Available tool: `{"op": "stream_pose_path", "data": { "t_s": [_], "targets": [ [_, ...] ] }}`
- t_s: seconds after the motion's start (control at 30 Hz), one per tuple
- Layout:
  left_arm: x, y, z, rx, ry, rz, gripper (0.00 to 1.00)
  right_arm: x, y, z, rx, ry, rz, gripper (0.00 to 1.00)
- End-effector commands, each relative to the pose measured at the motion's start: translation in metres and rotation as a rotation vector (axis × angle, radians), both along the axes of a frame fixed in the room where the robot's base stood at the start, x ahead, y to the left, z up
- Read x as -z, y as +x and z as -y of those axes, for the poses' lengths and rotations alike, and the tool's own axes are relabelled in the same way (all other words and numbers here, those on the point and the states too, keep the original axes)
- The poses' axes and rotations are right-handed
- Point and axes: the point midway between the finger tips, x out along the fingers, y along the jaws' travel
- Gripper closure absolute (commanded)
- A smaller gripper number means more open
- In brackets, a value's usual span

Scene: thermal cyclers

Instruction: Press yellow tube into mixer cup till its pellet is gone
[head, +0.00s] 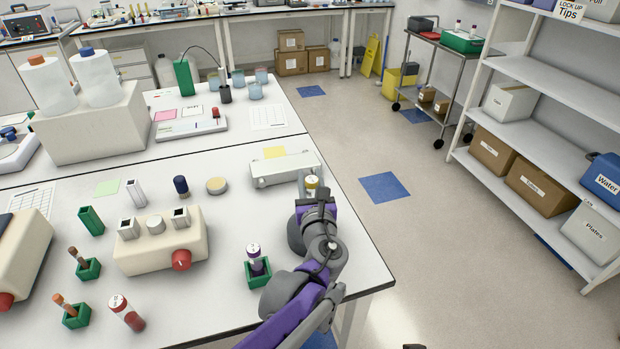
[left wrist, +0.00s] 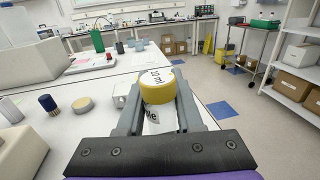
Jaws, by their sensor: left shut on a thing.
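My left gripper (head: 314,194) is shut on a tube with a yellow cap (head: 311,181), near the right edge of the bench. In the left wrist view the yellow cap (left wrist: 158,86) stands up between the two grey fingers, with a white labelled body below it. The tube's lower end and any pellet are hidden. A beige device (head: 190,248) with a red knob stands left of the gripper. It has a round grey top piece (head: 155,224) between two square metal blocks. I cannot tell for sure that this is the mixer cup. My right gripper is not in view.
A white flat device (head: 272,172) lies just behind and left of the held tube. A purple-capped tube (head: 255,254) stands in a green holder left of my arm. More tubes and holders fill the bench's front left. Open floor (head: 440,200) lies to the right.

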Motion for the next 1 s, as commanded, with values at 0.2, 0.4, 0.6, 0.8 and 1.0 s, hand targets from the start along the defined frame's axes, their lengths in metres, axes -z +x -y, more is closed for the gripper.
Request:
{"op": "stream_pose_path", "data": {
  "t_s": [0.2, 0.4, 0.6, 0.8, 1.0],
  "targets": [
    [0.0032, 0.0, 0.0, 0.0, 0.0, 0.0, 1.0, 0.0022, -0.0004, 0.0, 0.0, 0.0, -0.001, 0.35],
    [0.0057, 0.0, -0.0001, 0.0, 0.0, 0.0, 1.0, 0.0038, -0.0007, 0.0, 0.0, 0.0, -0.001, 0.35],
    [0.0078, 0.0, -0.0001, 0.0, 0.0, 0.0, 1.0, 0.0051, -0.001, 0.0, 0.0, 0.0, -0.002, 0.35],
    [0.0074, 0.0, -0.0001, 0.0, 0.0, 0.0, 1.0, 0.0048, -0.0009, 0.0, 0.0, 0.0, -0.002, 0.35],
    [0.0075, 0.0, -0.0001, 0.0, 0.0, 0.0, 1.0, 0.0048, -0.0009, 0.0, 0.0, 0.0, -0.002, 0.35]
  ]
}}
